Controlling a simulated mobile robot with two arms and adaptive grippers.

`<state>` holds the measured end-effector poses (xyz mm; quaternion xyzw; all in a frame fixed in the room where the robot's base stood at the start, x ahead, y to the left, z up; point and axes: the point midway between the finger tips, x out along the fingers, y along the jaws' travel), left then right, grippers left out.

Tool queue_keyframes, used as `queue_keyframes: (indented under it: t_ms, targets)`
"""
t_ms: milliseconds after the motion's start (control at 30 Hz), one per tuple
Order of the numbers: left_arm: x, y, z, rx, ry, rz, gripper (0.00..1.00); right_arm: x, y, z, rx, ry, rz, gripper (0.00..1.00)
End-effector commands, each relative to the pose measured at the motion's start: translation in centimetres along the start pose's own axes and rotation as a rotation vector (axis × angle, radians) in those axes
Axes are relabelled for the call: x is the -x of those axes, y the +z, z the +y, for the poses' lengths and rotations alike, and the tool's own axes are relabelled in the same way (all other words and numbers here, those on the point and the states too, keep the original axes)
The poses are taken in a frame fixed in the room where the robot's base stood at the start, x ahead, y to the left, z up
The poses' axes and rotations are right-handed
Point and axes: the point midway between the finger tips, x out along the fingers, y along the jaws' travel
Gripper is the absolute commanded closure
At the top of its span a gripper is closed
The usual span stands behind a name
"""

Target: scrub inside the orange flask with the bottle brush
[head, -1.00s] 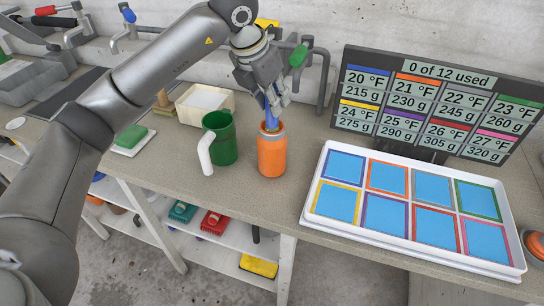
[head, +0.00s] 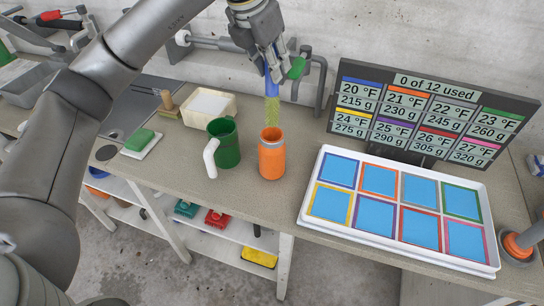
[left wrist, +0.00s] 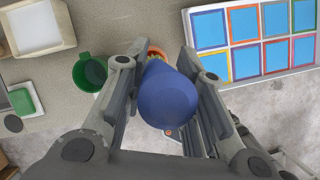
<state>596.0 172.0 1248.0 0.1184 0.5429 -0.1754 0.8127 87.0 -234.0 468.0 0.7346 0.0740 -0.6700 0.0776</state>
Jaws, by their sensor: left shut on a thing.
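The orange flask (head: 271,158) stands upright on the bench with its mouth open at the top. My left gripper (head: 271,66) is shut on the blue handle of the bottle brush (head: 272,108). The brush hangs bristles down, and its yellow-green bristles are above the flask, apart from its rim in the head view. In the left wrist view the blue handle end (left wrist: 168,98) sits between the fingers, and part of the orange flask (left wrist: 156,50) shows behind it. My right gripper is not in view.
A white tray with coloured squares (head: 303,218) lies to the right, before a display board (head: 430,110). A green sponge (head: 139,140) and a cream box (head: 209,121) are further left.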

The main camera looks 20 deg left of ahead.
Motion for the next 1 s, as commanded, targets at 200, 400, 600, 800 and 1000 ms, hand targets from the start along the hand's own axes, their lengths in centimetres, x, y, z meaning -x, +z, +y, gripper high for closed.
queue_keyframes:
  t_ms: [200,400,600,800,1000]
  targets:
    - [2.9,1.2,0.0,0.0,-0.001,-0.001,1.0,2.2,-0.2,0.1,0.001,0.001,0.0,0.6]
    - [5.1,2.1,0.0,-0.001,0.0,0.0,1.0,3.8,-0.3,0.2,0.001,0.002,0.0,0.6]
    - [7.3,3.0,0.0,0.0,0.0,0.0,1.0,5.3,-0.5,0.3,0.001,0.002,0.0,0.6]
    - [8.0,3.3,0.0,0.0,-0.001,0.001,1.0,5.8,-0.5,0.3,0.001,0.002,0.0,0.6]
    - [7.9,3.3,0.0,0.0,-0.001,0.0,1.0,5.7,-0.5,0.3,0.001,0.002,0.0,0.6]
